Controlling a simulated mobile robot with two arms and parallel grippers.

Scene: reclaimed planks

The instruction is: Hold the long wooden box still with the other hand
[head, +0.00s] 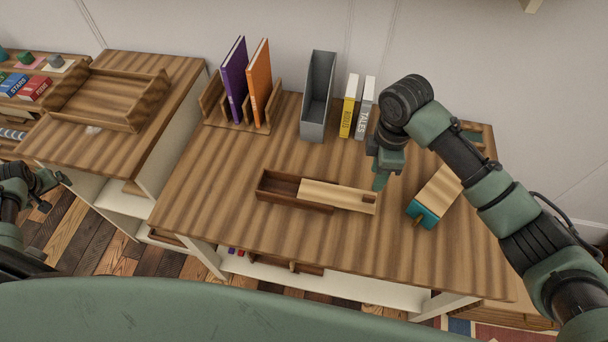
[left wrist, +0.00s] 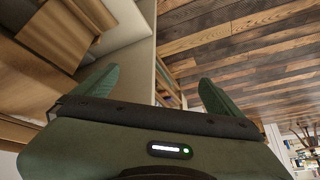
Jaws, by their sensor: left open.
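The long wooden box (head: 280,184) lies on the striped desk, its dark open end to the left. A paler sliding lid (head: 335,194) is partly slid out over its right side and has a slot near its right end. My right gripper (head: 381,181) points down just beyond the lid's right end. I cannot tell whether it touches the lid or how wide its jaws are. My left gripper (head: 55,190) is far left of the box, off the desk. In the left wrist view, its two green fingers (left wrist: 155,90) are spread with nothing between them.
The striped desk (head: 220,200) has free room left of and in front of the box. A book rack (head: 212,100) with purple and orange books, a grey holder (head: 318,95) and two slim books stand behind. A teal-ended wooden block (head: 425,213) lies right. A side cabinet bears a wooden tray (head: 105,95).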

